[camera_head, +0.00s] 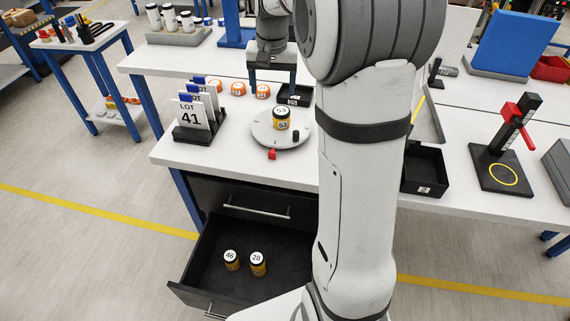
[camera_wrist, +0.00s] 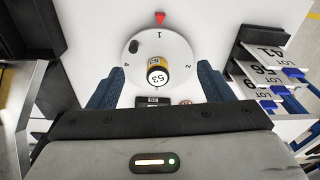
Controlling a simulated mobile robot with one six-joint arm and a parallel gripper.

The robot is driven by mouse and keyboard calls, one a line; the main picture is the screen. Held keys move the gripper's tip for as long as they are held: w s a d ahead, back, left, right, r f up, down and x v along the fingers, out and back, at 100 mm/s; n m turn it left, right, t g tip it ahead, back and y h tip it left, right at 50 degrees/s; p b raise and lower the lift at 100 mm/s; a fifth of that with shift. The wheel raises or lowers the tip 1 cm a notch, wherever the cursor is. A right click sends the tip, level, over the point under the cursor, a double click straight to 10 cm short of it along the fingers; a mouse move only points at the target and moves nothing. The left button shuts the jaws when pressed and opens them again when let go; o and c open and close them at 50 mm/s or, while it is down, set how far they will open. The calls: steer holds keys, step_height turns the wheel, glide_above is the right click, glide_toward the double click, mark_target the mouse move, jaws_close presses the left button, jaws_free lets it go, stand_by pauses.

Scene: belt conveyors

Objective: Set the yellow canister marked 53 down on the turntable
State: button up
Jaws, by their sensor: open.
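The yellow canister marked 53 (camera_head: 281,118) stands upright on the round grey turntable (camera_head: 262,132), which sits on the white bench. My gripper (camera_head: 272,82) is above the bench, behind the canister in the head view. In the wrist view its two blue fingers (camera_wrist: 158,88) are spread wide, on either side of the canister and apart from it. Nothing is held.
A red pointer (camera_head: 272,154) and a small black knob (camera_head: 295,136) are at the turntable. LOT cards (camera_head: 192,118) stand to its left, orange-ringed items (camera_head: 238,89) behind. Below, an open drawer (camera_head: 205,268) holds canisters marked 46 (camera_head: 231,261) and 28 (camera_head: 258,264). A black bin (camera_head: 425,172) stands at right.

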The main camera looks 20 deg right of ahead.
steer(key=s+a+f+n+t, duration=0.1)
steer(key=s+a+n, duration=0.1)
steer(key=s, duration=1.1)
steer(key=s+a+f+n+t, duration=0.1)
steer(key=s+a+n, duration=0.2)
steer(key=s, duration=1)
steer(key=shift+a+f, duration=0.2)
steer(key=shift+a, duration=0.8)
